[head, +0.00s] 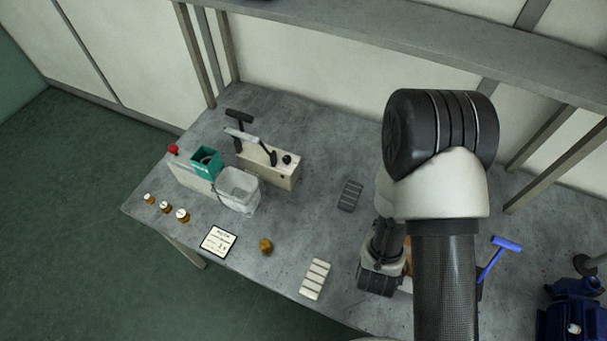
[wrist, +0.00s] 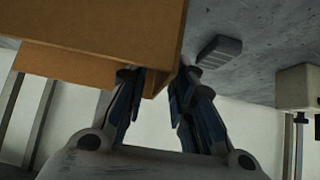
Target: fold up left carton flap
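The brown carton fills the upper left of the wrist view (wrist: 95,22). A lower brown strip of it, perhaps a flap (wrist: 65,65), runs to the fingers. My gripper (wrist: 160,88) has its two dark fingers close together, with a small piece of brown cardboard showing in the narrow gap between them. I cannot tell whether the fingers press on it. In the head view my gripper (head: 377,283) points down near the table's front right, and my arm hides nearly all of the carton; only a sliver of orange-brown (head: 408,255) shows beside it.
On the grey table (head: 335,235) are a grey ribbed block (head: 349,196), a pale ribbed block (head: 314,279), a clear bin (head: 238,190), a beige box with levers (head: 268,165) and a label card (head: 218,240). A blue T-handle (head: 500,248) and blue pump (head: 572,312) are at right. A shelf hangs behind.

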